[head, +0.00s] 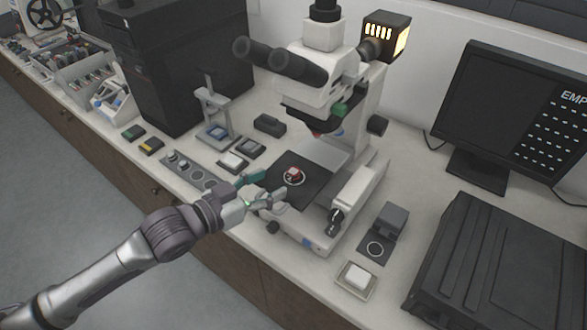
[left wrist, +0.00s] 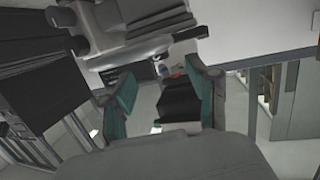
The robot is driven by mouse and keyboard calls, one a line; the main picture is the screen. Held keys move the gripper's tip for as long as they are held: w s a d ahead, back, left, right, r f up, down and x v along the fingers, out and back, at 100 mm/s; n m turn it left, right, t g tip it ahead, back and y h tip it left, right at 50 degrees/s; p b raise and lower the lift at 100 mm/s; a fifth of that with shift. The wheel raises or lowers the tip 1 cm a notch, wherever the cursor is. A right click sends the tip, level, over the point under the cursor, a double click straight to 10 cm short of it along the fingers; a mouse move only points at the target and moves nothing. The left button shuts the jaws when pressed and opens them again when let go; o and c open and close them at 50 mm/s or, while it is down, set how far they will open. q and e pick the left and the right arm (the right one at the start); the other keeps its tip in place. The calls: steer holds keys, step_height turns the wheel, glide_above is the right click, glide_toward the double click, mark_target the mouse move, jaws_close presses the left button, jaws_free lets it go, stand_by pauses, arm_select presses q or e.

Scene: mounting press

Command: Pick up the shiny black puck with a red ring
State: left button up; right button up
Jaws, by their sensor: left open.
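A small puck (head: 294,174) with red on it sits inside a white ring on the black stage plate (head: 312,192) of the white microscope (head: 330,90). It is too small to make out its black body clearly. My left gripper (head: 271,188) is open at the left edge of the stage, its green-padded fingers pointing at the puck, with a short gap between. In the left wrist view, the open fingers (left wrist: 160,92) have nothing clearly held between them. A tiny red spot shows beyond them, too small to identify. My right gripper is out of view.
The microscope eyepieces (head: 280,60) and objective (head: 318,118) overhang the stage. Left of it are a control strip (head: 188,171), small trays (head: 233,161) and a small press stand (head: 211,105). At the right are a grey block (head: 390,220), a black case (head: 500,270) and a monitor (head: 515,110).

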mark_target(290, 174)
arm_select(q)
steer(key=shift+w+d+f, duration=0.1)
steer(key=shift+w+d, duration=0.35)
steer(key=shift+d, duration=0.05)
steer(key=shift+w+d+p, duration=0.2)
steer(key=shift+d+p, duration=0.05)
steer(key=shift+p, duration=0.15)
steer(key=p+x, duration=0.1)
steer(key=x, duration=0.2)
steer(key=shift+w+d+p, duration=0.2)
steer(key=shift+d+p, duration=0.05)
steer(key=shift+p, duration=0.05)
steer(key=shift+w+d+f, duration=0.15)
steer(key=shift+w+d, duration=0.1)
steer(key=shift+d, duration=0.15)
steer(key=shift+a, duration=0.1)
steer(key=shift+c, duration=1.2)
steer(key=c, duration=0.8)
